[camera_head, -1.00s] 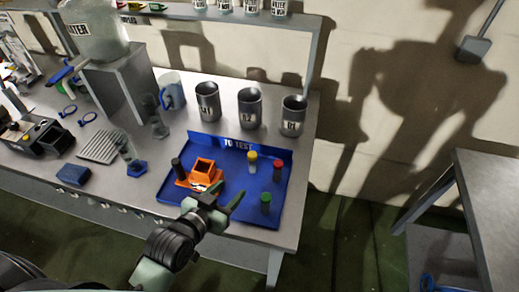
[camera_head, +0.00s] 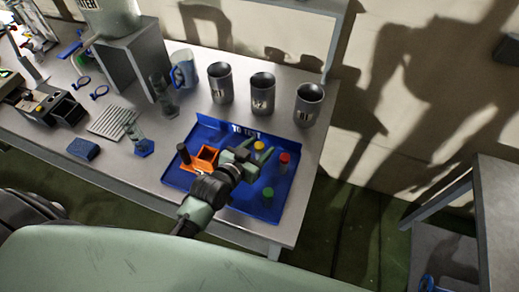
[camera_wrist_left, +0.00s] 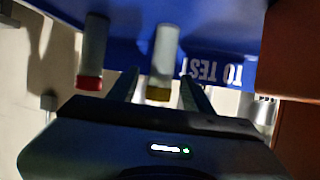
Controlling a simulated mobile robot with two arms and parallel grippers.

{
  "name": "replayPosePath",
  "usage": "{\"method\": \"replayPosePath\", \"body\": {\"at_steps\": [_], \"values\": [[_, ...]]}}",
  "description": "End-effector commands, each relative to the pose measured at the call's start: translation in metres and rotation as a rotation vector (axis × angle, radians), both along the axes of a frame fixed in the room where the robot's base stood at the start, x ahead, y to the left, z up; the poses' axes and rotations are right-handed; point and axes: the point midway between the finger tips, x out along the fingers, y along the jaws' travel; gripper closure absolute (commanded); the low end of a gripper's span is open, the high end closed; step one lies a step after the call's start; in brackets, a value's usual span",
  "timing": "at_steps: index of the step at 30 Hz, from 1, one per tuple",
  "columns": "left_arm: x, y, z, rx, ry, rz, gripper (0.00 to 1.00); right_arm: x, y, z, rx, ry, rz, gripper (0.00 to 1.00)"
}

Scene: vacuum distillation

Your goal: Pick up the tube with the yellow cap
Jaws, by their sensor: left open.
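The tube with the yellow cap (camera_head: 260,146) stands on the blue "TO TEST" tray (camera_head: 212,128). My left gripper (camera_head: 258,155) is open and right at this tube. In the left wrist view the pale tube with its yellow cap (camera_wrist_left: 164,60) shows between the two open fingers (camera_wrist_left: 160,88), with visible gaps at its sides. It is not gripped. In the head view the gripper partly hides the tube below its cap. My right gripper is not in view.
On the tray, a red-capped tube (camera_head: 284,158) stands close right of the gripper. A green-capped tube (camera_head: 268,193), a dark-capped tube (camera_head: 182,152) and an orange holder (camera_head: 204,158) are also there. Metal cups (camera_head: 262,94) stand behind.

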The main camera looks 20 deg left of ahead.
Motion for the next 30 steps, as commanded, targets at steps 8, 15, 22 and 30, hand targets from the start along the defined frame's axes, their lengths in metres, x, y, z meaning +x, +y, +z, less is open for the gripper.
{"method": "replayPosePath", "body": {"at_steps": [8, 15, 22, 30], "values": [[0.002, -0.001, -0.002, 0.000, 0.001, 0.000, 0.55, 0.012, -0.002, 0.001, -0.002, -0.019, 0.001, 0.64], [0.002, -0.001, -0.001, 0.000, 0.001, 0.000, 1.00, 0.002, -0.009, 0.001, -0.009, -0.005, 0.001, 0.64], [0.002, -0.001, 0.000, 0.000, 0.000, 0.000, 1.00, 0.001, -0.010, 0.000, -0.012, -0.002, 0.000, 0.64], [0.002, -0.001, 0.025, 0.000, -0.004, 0.000, 1.00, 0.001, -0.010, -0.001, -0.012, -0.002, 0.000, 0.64]]}}
